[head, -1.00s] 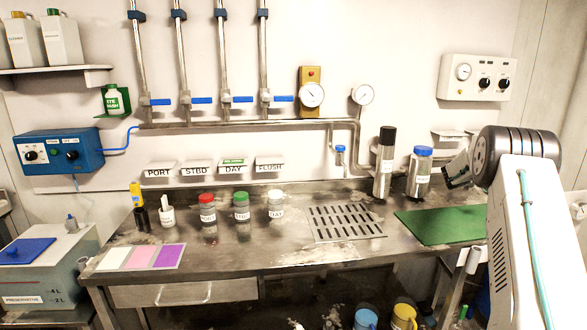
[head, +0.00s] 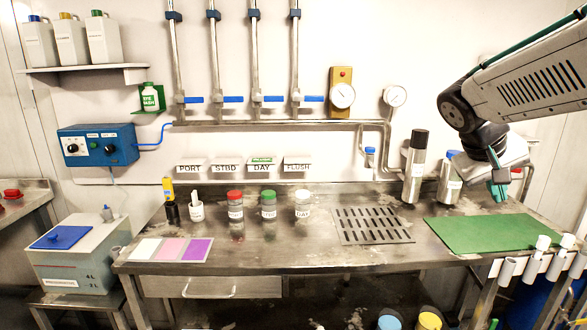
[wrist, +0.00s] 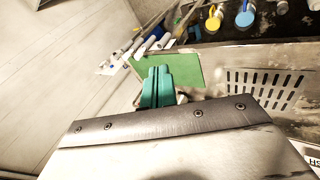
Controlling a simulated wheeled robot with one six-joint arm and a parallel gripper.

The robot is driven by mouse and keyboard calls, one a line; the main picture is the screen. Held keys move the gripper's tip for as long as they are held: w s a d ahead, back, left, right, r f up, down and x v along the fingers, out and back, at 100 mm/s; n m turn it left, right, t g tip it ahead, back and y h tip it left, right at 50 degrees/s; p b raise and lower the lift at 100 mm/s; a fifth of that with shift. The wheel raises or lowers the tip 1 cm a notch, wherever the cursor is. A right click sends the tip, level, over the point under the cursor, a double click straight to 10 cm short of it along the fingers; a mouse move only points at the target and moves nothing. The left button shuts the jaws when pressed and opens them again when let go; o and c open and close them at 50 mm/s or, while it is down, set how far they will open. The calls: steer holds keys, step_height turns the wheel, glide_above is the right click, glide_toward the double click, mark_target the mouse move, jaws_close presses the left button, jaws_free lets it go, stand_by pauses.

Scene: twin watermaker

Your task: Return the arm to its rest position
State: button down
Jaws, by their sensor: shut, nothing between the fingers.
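My arm comes in from the upper right of the head view, with its forearm raised over the right end of the bench. The green mat (wrist: 180,68) shows beyond the fingers there.
The steel bench holds three capped jars (head: 268,205) left of the drain grate (head: 372,226). A tall black-topped canister (head: 414,168) stands near my gripper. White tubes (head: 530,262) line the bench's right front edge. Valve pipes and gauges run along the wall.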

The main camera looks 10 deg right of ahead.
steer(key=s+a+f+n+y, duration=0.1)
steer(key=s+a+f+y, duration=0.2)
steer(key=s+a, duration=0.6)
steer(key=s+a+f+n+y, duration=0.1)
steer(key=s+a+f+y, duration=0.3)
steer(key=s+a, duration=0.5)
steer(key=shift+s+a+f+n, duration=0.35)
steer(key=shift+s+f+n, duration=0.1)
steer(key=shift+f, duration=0.25)
